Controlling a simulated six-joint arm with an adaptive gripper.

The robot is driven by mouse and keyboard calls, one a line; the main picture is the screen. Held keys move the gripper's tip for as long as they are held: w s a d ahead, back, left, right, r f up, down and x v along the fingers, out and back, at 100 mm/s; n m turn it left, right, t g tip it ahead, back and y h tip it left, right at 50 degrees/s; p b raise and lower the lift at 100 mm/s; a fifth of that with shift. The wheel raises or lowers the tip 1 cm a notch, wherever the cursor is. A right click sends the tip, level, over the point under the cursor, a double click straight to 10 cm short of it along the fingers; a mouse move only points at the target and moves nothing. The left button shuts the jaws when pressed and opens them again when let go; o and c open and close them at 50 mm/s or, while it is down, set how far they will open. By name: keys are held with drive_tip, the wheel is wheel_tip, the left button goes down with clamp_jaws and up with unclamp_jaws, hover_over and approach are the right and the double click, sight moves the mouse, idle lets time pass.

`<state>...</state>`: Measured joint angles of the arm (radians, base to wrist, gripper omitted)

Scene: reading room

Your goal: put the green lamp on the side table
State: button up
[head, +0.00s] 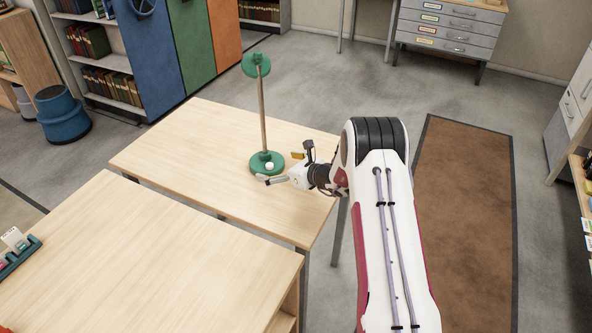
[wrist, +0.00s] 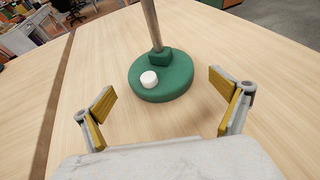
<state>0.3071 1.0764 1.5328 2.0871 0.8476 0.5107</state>
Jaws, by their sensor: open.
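The green lamp (head: 266,163) stands upright on a light wooden table (head: 180,155), with a round green base, a thin pole and a green head at the top. In the wrist view the lamp's base (wrist: 175,82) shows with a white knob on it, and the pole rises out of the frame. My gripper (head: 270,172) is at the right of the base in the head view, low over the tabletop. In the wrist view my gripper (wrist: 162,98) is open, its yellow-padded fingers apart on either side of the near part of the base. It holds nothing.
Another wooden table (head: 130,260) is nearer, with a dark green organizer (head: 18,252) at its left. A blue stool (head: 62,112) stands at the left by shelves. A brown rug (head: 465,210) lies on the floor at right. The tabletop around the lamp is clear.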

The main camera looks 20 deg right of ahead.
drive_tip(key=shift+v, duration=4.55)
drive_tip(key=shift+d, duration=0.1)
drive_tip(key=s+a+r+n+g+y, duration=0.3)
drive_tip(key=s+a+r+n+g, duration=0.4)
drive_tip(key=s+a+r+n, duration=1.05)
drive_tip(key=s+d+r+n+h, duration=0.2)
drive_tip(key=s+n+h, duration=0.1)
drive_tip(key=s, duration=0.6)
drive_tip(key=s+d+r+n+h, duration=0.2)
drive_tip(key=s+n, duration=0.3)
drive_tip(key=s, duration=0.5)
drive_tip(key=s+d+r+n+h, duration=0.2)
drive_tip(key=s+d+n+h, duration=0.1)
drive_tip(key=s, duration=0.6)
drive_tip(key=shift+s+d+r+n+t+h, duration=0.35)
drive_tip(key=shift+n+h, duration=0.15)
drive_tip(key=shift+n, duration=0.55)
